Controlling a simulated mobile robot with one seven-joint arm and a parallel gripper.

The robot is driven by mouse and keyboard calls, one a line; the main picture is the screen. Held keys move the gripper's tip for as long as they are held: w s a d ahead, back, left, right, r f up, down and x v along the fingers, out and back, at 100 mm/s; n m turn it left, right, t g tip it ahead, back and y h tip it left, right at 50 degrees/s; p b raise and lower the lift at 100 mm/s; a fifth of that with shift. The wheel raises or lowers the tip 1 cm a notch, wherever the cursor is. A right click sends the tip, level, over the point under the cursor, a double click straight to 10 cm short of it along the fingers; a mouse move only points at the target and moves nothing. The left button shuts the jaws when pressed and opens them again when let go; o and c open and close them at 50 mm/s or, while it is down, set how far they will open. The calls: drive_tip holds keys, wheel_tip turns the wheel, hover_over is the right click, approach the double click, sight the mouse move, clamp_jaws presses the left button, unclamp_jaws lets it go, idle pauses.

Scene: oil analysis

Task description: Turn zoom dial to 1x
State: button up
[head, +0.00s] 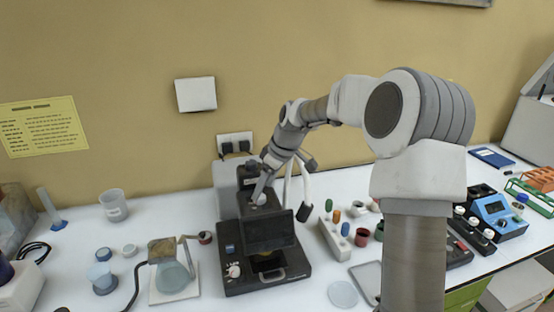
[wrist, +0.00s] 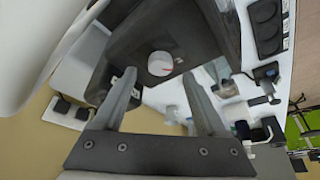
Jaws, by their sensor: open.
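A black microscope-like instrument (head: 262,272) with a dark flat screen stands on the white table. In the head view, my gripper (head: 260,186) is at the top of the instrument. A white knob (head: 233,270) shows on the instrument's base; I cannot tell what it sets.
A flask on a stand (head: 172,276) and small cups stand left of the instrument. A white rack with coloured handles (head: 335,238) and a red cup (head: 362,237) stand to its right. White cables hang beside my arm. The wall with a socket (head: 235,143) is close behind.

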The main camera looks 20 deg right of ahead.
drive_tip(key=v, duration=1.4)
drive_tip(key=shift+s, duration=0.15)
drive_tip(key=shift+r, duration=0.1)
